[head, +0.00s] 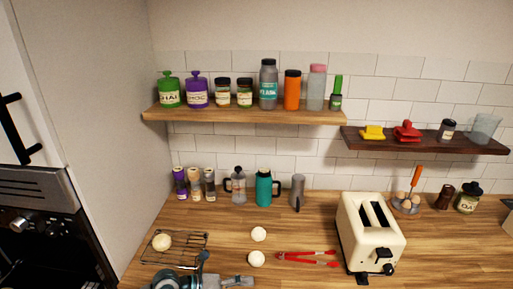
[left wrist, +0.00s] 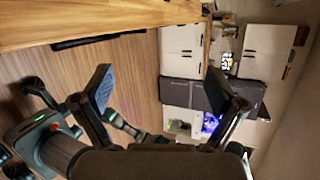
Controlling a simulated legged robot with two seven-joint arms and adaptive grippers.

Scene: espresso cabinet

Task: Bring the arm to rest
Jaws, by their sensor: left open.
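My left gripper (left wrist: 163,92) shows in the left wrist view with its two fingers spread wide and nothing between them. Behind the fingers are a wooden floor and white cabinets, seen sideways. In the head view, a grey-teal part that looks like my own arm (head: 190,280) shows at the bottom edge, in front of the counter (head: 310,225). Its fingers cannot be made out there. My right gripper is not in view.
A wire rack (head: 185,249) holding a pale round item, two white balls (head: 258,234), red tongs (head: 307,257) and a cream toaster (head: 371,234) are on the counter. Shelves (head: 245,115) of jars and bottles hang above. A tall cabinet with an oven (head: 45,220) stands left.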

